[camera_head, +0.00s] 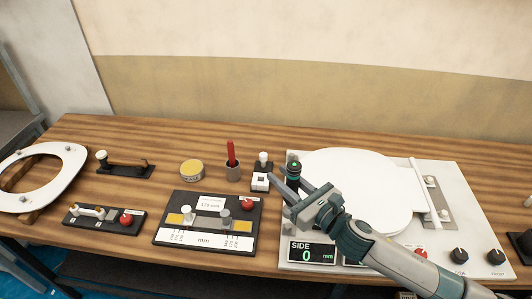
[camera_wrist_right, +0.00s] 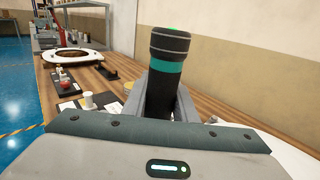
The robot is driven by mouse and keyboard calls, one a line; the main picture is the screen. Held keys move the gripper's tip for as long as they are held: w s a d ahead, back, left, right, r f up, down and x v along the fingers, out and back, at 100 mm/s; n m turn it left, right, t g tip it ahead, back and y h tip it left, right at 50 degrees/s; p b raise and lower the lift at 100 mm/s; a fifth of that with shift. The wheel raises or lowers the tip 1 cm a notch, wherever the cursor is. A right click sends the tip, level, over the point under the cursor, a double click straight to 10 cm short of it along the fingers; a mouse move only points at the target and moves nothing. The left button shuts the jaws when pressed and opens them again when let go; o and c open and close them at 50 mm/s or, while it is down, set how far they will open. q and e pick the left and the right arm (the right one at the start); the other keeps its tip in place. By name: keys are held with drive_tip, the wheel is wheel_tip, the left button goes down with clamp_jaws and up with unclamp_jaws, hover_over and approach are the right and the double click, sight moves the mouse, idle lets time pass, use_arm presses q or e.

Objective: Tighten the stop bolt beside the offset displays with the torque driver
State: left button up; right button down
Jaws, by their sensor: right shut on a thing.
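The torque driver, a dark cylinder with a teal band and a green light on top, stands upright in the wrist view (camera_wrist_right: 167,65) and shows in the head view (camera_head: 293,166). My right gripper (camera_head: 292,186) is shut on it, above the left edge of the white fixture plate (camera_head: 466,188). The driver's lower end is hidden by the gripper. The offset display (camera_head: 312,253) reads SIDE 0 mm; a second display is mostly covered by my right arm. I cannot make out the stop bolt clearly. My left gripper is not in view.
A white toilet lid (camera_head: 355,180) lies on the plate. Left of it stand a dark gauge block (camera_head: 207,240), a red-handled tool in a cup (camera_head: 232,172), a yellow tin (camera_head: 192,170) and a white seat ring (camera_head: 68,153). Black knobs (camera_head: 459,255) sit at the plate's right.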

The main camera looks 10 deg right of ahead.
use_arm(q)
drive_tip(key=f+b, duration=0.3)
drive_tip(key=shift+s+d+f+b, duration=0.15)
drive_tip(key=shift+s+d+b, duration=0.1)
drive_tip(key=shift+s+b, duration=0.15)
use_arm(e)
drive_tip(key=shift+y, duration=0.3)
wheel_tip(320, 180, down, 6)
drive_tip(key=shift+w+r, duration=0.1)
drive_tip(key=shift+r, duration=0.1)
idle(0.3)
drive_tip(key=shift+f, duration=0.15)
idle(0.7)
